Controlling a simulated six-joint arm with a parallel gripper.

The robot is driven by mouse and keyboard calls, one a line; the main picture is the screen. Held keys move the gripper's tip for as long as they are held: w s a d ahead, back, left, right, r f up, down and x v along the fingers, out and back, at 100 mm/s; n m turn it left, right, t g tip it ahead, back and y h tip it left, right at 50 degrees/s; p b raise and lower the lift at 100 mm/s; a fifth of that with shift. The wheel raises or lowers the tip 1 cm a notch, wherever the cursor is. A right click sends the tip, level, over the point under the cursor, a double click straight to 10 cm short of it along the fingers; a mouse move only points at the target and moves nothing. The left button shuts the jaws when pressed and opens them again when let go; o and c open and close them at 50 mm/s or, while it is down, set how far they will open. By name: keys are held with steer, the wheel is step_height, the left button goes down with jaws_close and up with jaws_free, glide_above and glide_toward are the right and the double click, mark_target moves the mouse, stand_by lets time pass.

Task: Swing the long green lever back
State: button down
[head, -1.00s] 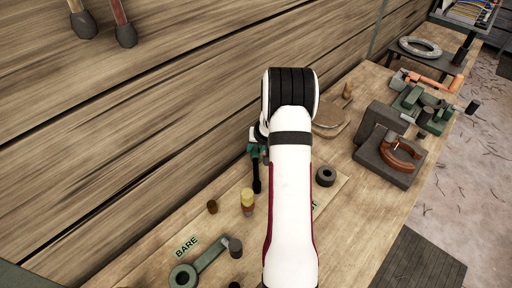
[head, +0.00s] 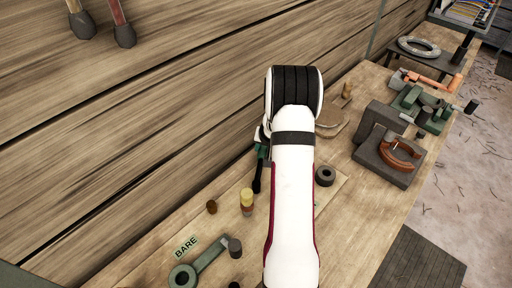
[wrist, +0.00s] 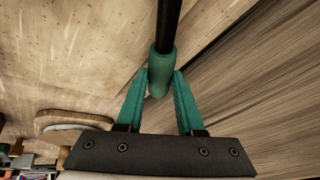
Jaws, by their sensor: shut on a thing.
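The green lever (head: 210,255) lies flat at the bottom left, running from a round ring end up to a dark upright knob (head: 235,247), near the BARE label (head: 186,246). My gripper (head: 262,150) is well above and right of it in the head view, partly hidden by my white arm. In the wrist view, my gripper's teal fingers (wrist: 162,77) are shut on the green handle (wrist: 161,66) of a black rod (wrist: 168,25). The rod also shows below the fingers in the head view (head: 257,183), apart from the lever.
A plank wall (head: 140,120) borders the bench at left.

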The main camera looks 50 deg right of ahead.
steer(key=shift+s+d+m+h, duration=0.2)
steer(key=shift+s+d+m, duration=0.05)
steer(key=shift+s+m, duration=0.35)
steer(key=shift+s+d+m+h, duration=0.2)
steer(key=shift+s+d+m, duration=0.05)
steer(key=shift+s+m, duration=0.35)
steer(key=c, duration=0.5)
jaws_free()
steer(key=v, duration=1.5)
steer(key=shift+w+r, duration=0.2)
steer(key=shift+r, duration=0.25)
